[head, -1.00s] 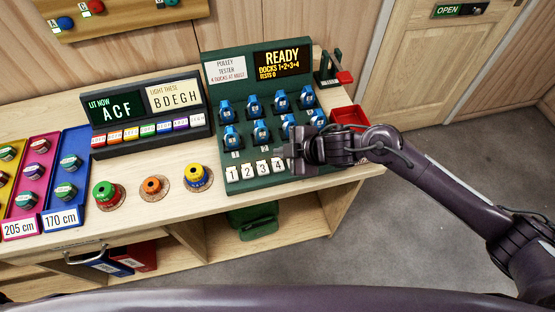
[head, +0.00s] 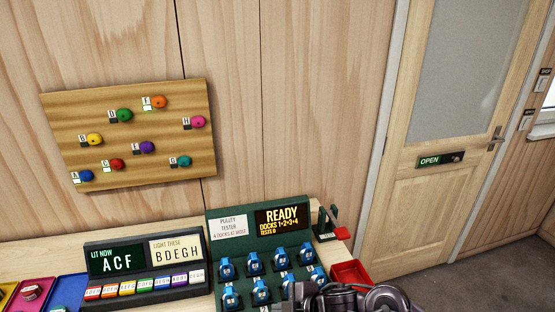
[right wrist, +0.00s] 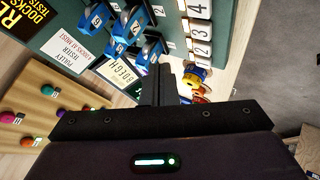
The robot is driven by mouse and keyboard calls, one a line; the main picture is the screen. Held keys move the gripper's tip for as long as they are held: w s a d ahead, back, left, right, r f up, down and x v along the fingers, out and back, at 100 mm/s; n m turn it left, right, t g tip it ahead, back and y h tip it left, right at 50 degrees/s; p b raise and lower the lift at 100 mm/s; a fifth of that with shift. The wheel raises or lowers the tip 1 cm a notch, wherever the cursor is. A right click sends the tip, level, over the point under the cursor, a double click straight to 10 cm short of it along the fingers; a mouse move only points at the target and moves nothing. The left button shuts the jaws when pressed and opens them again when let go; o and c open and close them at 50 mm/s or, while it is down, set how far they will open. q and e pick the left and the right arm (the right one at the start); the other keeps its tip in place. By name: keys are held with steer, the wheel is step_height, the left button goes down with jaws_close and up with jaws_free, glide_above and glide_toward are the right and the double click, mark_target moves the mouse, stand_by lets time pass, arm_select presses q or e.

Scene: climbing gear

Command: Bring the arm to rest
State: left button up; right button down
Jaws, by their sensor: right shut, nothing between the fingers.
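My right gripper (right wrist: 160,82) is shut and empty in the right wrist view, its fingers pointing up the picture in front of the green pulley tester (right wrist: 60,18). In the head view my right arm shows only at the bottom edge, over the lower right of the tester (head: 214,240); its fingertips are hard to make out there. The tester's sign (head: 281,220) reads READY, docks 1+2+3+4. Several blue pulleys (head: 252,260) sit on it in two rows. My left gripper is not in view.
A light console (head: 144,266) reads LIT NOW ACF, LIGHT THESE BDEGH. A wooden board (head: 130,135) with coloured holds hangs on the wall. A red tray (head: 350,272) lies right of the tester. A door (head: 440,190) with an OPEN sign and free floor are at the right.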

steer(key=s+d+r+m+t+h, duration=0.3)
steer(key=s+r+m+h, duration=0.15)
steer(key=m, duration=0.45)
steer(key=s+d+f+m+g+h, duration=0.2)
steer(key=s+d+m+g, duration=0.1)
steer(key=s+d+m, duration=0.4)
steer(key=s+d+f+m+g+h, duration=0.1)
steer(key=s+d+f+m+g, duration=0.1)
steer(key=s+d, duration=0.55)
step_height(320, 180, down, 32)
steer(key=d+g+b, duration=0.1)
steer(key=b, duration=0.2)
steer(key=s+d+f+b, duration=0.1)
steer(key=s+f, duration=0.9)
steer(key=s+d+f+g+b, duration=0.1)
steer(key=s+d+f, duration=0.1)
steer(key=s+f, duration=0.7)
steer(key=shift+s+d+f, duration=0.3)
steer(key=shift+s+f, duration=0.1)
steer(key=shift+f, duration=0.2)
